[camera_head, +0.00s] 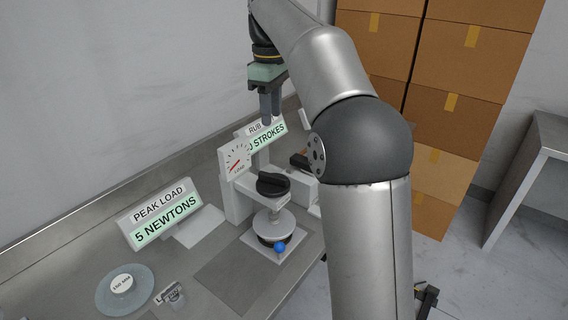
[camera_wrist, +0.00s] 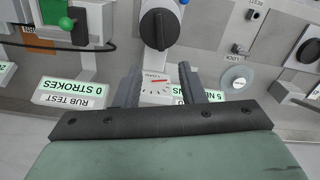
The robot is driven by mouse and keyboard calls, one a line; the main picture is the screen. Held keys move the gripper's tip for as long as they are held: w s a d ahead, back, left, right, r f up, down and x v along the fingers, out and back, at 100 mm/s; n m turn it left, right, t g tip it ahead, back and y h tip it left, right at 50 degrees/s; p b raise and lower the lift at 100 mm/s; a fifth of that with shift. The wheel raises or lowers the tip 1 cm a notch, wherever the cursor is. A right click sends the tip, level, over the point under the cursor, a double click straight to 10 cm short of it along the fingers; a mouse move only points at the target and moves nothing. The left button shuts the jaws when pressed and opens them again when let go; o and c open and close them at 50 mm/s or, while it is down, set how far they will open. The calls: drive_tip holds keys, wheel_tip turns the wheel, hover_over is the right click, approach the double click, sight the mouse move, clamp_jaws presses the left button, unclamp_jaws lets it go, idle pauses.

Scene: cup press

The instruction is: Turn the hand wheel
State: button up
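A black round knob with a raised grip bar (camera_head: 273,186), apparently the hand wheel, sits on top of a white press (camera_head: 236,205). In the wrist view the black knob (camera_wrist: 158,28) is at the top middle, beyond the fingertips. My gripper (camera_head: 271,118) hangs above and behind the knob in the head view, pointing down, with nothing between its fingers. In the wrist view its two fingers (camera_wrist: 162,72) stand clearly apart and do not touch the knob. A dial gauge (camera_head: 235,160) is mounted beside the knob, and it also shows between the fingers (camera_wrist: 157,87).
A sign reading "5 NEWTONS" (camera_head: 160,215) stands left of the press. A "STROKES" sign (camera_head: 267,138) stands behind it. A blue ball (camera_head: 280,247) is low at the press front. A pale disc (camera_head: 125,290) lies front left. Boxes (camera_head: 455,70) are stacked right.

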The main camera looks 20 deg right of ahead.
sight(273, 174)
wheel_tip(273, 174, down, 17)
drive_tip(key=shift+f+b, duration=0.1)
drive_tip(key=shift+b, duration=0.6)
clamp_jaws()
